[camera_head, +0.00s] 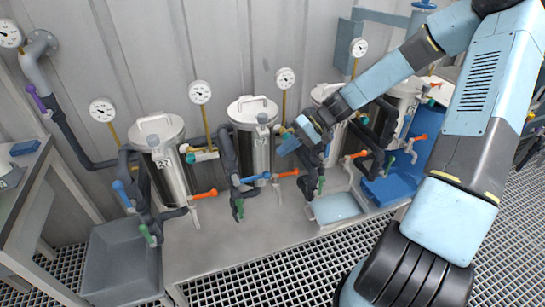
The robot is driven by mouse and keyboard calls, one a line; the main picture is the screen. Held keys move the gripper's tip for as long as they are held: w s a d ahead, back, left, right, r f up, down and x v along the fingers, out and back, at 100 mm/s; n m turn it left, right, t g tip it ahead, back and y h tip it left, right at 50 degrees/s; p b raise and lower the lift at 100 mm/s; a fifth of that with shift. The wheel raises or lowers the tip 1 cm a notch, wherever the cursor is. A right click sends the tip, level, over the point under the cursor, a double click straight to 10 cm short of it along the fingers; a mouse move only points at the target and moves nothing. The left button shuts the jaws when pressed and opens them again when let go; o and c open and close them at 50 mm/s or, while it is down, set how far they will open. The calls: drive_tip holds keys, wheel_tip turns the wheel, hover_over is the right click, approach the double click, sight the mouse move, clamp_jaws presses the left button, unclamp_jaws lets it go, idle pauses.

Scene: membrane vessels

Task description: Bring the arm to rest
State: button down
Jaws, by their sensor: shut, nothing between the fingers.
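My arm reaches in from the right, bends at the top right and slopes down left across the vessels. My gripper (287,146) is at its end, between the second steel vessel (258,150) and the third steel vessel (336,150), partly in front of the third. The fingers are small and hard to make out; they look shut, with nothing held. Whether the gripper touches the pipes beside it cannot be told from this one view.
Another steel vessel (170,165) stands left, with gauges (200,92), pipes and orange-handled valves (205,194) around. A shallow tray (335,207) lies on the bench (225,245). A grey bin (122,265) stands front left; a blue bin (388,188) is right. Grating floor lies in front.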

drive_tip(key=s+d+r+m+t+h, duration=0.1)
drive_tip(key=s+d+r+t+h, duration=0.3)
drive_tip(key=s+r, duration=0.7)
drive_tip(key=s+d+r+m+t+h, duration=0.2)
drive_tip(key=s+d+r+t+h, duration=0.2)
drive_tip(key=s+d+r, duration=0.5)
wheel_tip(320, 180, up, 8)
drive_tip(key=s+h, duration=0.2)
drive_tip(key=shift+s+h, duration=0.25)
drive_tip(key=shift+h, duration=0.05)
